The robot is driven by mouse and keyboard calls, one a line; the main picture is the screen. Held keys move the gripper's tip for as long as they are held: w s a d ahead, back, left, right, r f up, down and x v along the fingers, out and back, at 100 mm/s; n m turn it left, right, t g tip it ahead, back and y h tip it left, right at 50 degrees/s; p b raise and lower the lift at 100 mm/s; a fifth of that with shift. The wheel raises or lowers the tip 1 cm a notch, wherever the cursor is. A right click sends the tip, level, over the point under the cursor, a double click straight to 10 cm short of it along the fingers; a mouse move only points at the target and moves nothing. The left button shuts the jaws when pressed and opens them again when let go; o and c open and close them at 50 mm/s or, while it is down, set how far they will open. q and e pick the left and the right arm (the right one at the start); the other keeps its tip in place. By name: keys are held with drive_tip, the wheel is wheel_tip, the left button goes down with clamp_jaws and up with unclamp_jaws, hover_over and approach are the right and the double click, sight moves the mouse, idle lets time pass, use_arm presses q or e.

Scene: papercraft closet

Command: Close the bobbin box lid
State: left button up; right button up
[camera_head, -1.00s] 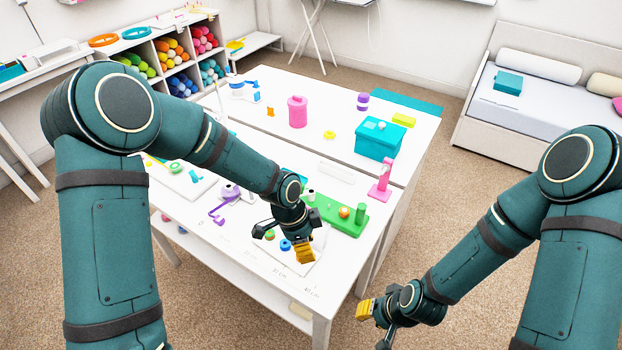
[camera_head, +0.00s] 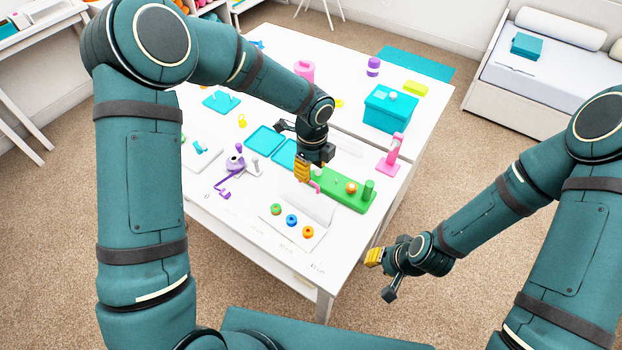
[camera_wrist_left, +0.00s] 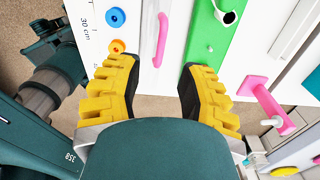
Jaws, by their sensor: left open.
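The bobbin box (camera_head: 278,230) is a shallow white tray on the near part of the table. It holds a green (camera_head: 276,209), a blue (camera_head: 291,220) and an orange bobbin (camera_head: 308,232). Its white lid (camera_head: 312,207) appears to stand raised along the tray's far side, with a pink handle (camera_head: 315,186). The left wrist view shows the pink handle (camera_wrist_left: 161,40) ahead of the fingers, between their lines. My left gripper (camera_head: 303,169) is open, just above and behind the lid; its spread yellow fingers show in the left wrist view (camera_wrist_left: 158,78). My right gripper (camera_head: 378,262) hangs off the table's right edge.
A green board (camera_head: 345,200) with a peg lies right behind the lid. A pink stand (camera_head: 391,160) and a teal box (camera_head: 388,112) are further back right. A purple item (camera_head: 235,163) and teal trays (camera_head: 265,141) lie left. The front table strip is clear.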

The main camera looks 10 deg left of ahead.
sight(311, 182)
use_arm(q)
wheel_tip(311, 182, down, 5)
drive_tip(key=shift+s+r, duration=0.1)
idle(0.3)
clamp_jaws()
